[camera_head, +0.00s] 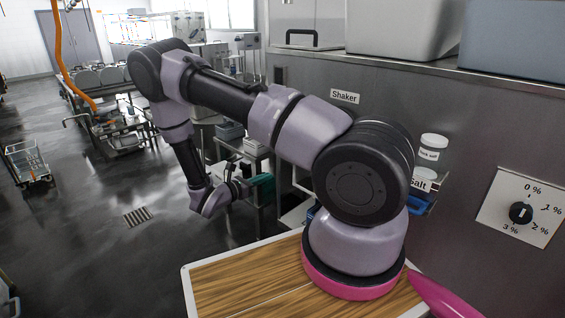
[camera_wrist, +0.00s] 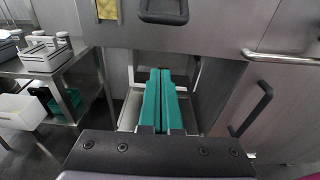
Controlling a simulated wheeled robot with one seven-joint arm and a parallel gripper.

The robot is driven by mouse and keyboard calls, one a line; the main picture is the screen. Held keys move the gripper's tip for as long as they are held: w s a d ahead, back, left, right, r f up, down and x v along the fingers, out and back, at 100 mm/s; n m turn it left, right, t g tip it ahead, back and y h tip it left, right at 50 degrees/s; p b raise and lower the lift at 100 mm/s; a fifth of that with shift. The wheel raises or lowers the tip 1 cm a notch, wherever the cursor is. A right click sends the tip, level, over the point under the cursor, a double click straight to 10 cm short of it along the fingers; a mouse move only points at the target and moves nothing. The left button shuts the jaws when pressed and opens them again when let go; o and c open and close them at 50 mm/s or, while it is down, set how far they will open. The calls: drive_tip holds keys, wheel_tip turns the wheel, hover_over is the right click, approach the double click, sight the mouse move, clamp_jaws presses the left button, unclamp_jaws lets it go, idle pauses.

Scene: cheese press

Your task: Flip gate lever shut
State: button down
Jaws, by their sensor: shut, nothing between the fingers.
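My gripper (camera_wrist: 162,72) is shut in the wrist view, its two teal fingers side by side with nothing between them. In the camera_head view, my gripper (camera_head: 262,181) is low beside the steel machine, beyond the wooden board. In the wrist view, the fingers point at a recess (camera_wrist: 196,75) in the steel front. A black handle (camera_wrist: 163,12) is above the fingertips and a black bar handle (camera_wrist: 253,110) is to their right; the gripper appears apart from both. I cannot tell which part is the gate lever.
In the wrist view, a steel table (camera_wrist: 72,75) with racks stands at left, with a white bin (camera_wrist: 22,110) below. A metal rail (camera_wrist: 285,58) is at right. In the camera_head view, salt jars (camera_head: 432,147) and a dial (camera_head: 521,212) are on the machine. Open floor (camera_head: 95,215) lies left.

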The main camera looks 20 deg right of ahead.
drive_tip(key=w+d+r, duration=0.3)
drive_tip(key=d, duration=0.5)
drive_tip(key=shift+d, duration=0.25)
drive_tip(key=shift+a, duration=0.1)
idle(0.5)
drive_tip(key=shift+a+r+y, duration=0.1)
drive_tip(key=shift+r+y, duration=0.2)
drive_tip(key=shift+y, duration=0.1)
